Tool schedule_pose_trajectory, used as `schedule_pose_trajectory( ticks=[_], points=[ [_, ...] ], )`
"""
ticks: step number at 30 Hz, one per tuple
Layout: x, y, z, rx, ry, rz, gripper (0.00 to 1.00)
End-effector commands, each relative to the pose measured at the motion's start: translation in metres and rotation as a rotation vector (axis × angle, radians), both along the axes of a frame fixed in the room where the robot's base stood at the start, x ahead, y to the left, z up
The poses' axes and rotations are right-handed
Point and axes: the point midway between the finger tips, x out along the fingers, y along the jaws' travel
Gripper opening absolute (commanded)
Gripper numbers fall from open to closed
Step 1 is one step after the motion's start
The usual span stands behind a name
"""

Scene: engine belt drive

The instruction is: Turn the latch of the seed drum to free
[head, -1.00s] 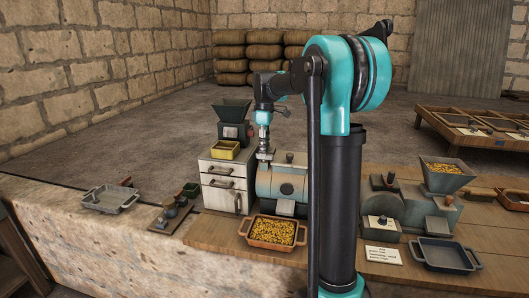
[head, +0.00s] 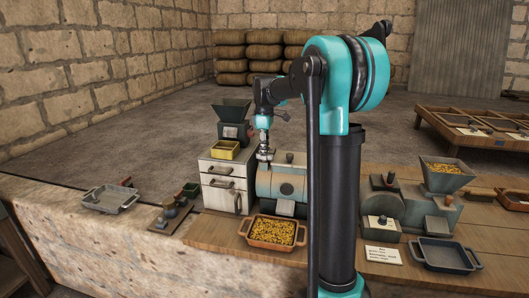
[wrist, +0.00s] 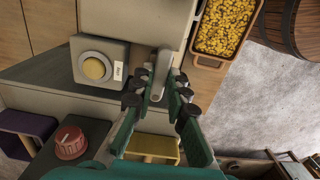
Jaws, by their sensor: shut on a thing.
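The seed drum (head: 280,184) is a blue-grey cylinder lying on its side on the bench, right of the white drawer cabinet. My gripper (head: 266,161) points down at the drum's upper left end. In the wrist view my gripper (wrist: 160,97) is shut on a rounded grey bar, which looks like the latch (wrist: 158,72). Its far end shows between the fingertips; its pivot is hidden. In the head view the latch is too small to make out.
A tray of yellow grain (head: 272,231) stands in front of the drum. The cabinet (head: 226,183) carries a yellow bin (head: 226,150) and a dark hopper mill (head: 233,122) stands behind. A box with a round tan knob (wrist: 95,67) sits left of the fingers in the wrist view.

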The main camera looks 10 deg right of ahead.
Motion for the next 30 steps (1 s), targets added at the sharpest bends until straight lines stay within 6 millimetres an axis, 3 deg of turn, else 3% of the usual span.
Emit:
schedule_pose_trajectory(
  ticks=[11, 30],
  points=[
    [0.0001, 0.0001, 0.0001, 0.0, 0.0, -0.129, 0.0],
    [0.0003, 0.0001, 0.0002, 0.0, 0.0, -0.715, 0.0]
  ],
)
